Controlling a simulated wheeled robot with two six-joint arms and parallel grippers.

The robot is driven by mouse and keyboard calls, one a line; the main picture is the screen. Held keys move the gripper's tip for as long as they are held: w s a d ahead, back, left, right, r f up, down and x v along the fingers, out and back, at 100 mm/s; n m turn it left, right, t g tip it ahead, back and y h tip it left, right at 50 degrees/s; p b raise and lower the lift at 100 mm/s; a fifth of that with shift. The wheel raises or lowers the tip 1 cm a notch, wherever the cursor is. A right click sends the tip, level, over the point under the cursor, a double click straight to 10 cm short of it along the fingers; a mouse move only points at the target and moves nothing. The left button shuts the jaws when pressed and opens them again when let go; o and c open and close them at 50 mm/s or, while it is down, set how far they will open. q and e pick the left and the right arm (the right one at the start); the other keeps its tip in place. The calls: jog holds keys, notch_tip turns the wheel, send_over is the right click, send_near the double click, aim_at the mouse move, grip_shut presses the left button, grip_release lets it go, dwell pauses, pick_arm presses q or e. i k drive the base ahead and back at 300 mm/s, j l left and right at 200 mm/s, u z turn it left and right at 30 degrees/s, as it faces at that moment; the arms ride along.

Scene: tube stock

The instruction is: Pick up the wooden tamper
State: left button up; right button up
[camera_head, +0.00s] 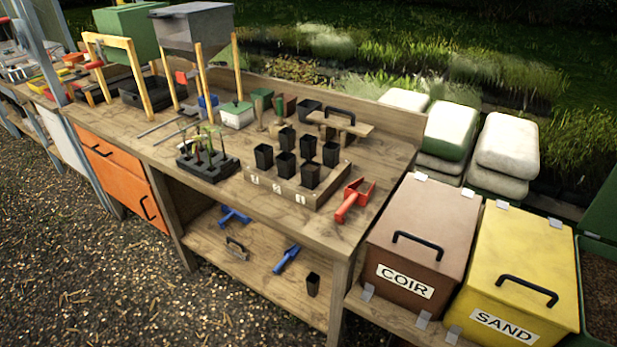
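Neither of my grippers is in view.
A shallow wooden crate (262,186) holds several black pots. A red scoop (354,200) lies at the bench's right front. A seedling tray (208,168) stands left of the crate. The COIR bin (430,215) and SAND bin (520,245) stand to the right.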

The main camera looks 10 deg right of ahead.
aim_at(260, 129)
jog(key=i+j+z, duration=0.1)
jog(key=i+j, duration=0.35)
jog(key=j, duration=0.2)
jog(key=i+j+z, duration=0.25)
jog(key=i+j, duration=0.2)
jog(key=j, duration=0.25)
jog(key=i+j, duration=0.2)
jog(key=j, duration=0.15)
jog(key=i+j+z, duration=0.15)
jog(key=j, duration=0.2)
